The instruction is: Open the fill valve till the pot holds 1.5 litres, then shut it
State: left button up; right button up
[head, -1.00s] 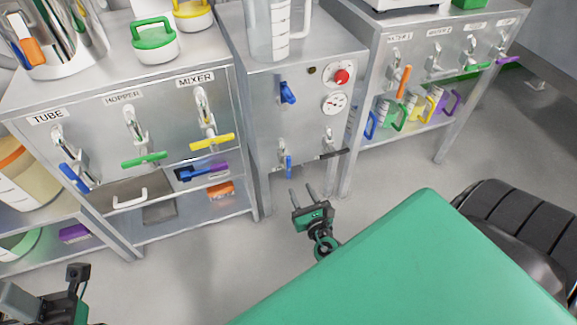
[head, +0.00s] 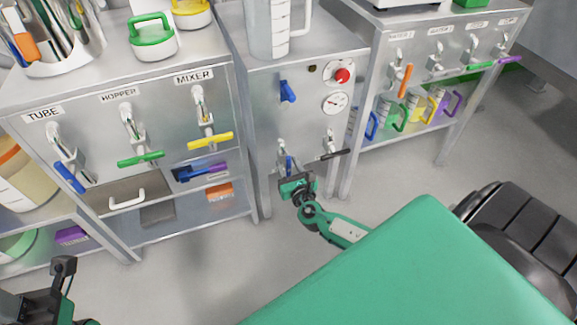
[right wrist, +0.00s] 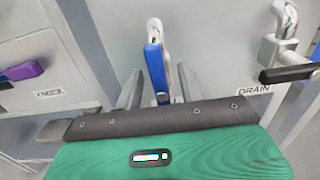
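The middle steel cabinet has a lower valve with a blue lever (head: 289,164) hanging straight down; it also shows in the right wrist view (right wrist: 156,70). Its label is hidden, so I cannot confirm it is the fill valve. Beside it is the DRAIN valve with a black lever (right wrist: 290,73), turned roughly sideways. My right gripper (head: 290,178) is at the blue lever, its two fingers (right wrist: 158,78) apart on either side with gaps. A clear jug with scale marks (head: 268,30) stands on the cabinet top; I cannot read its level. My left gripper (head: 62,268) is at the lower left, partly cut off.
Above the lower valves are another blue lever (head: 288,92), a red knob (head: 343,75) and a round gauge (head: 335,103). The left cabinet carries the TUBE, HOPPER and MIXER valves. A right-hand bench has several more valves. Grey floor lies open before the cabinets.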

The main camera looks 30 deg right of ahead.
grip_shut()
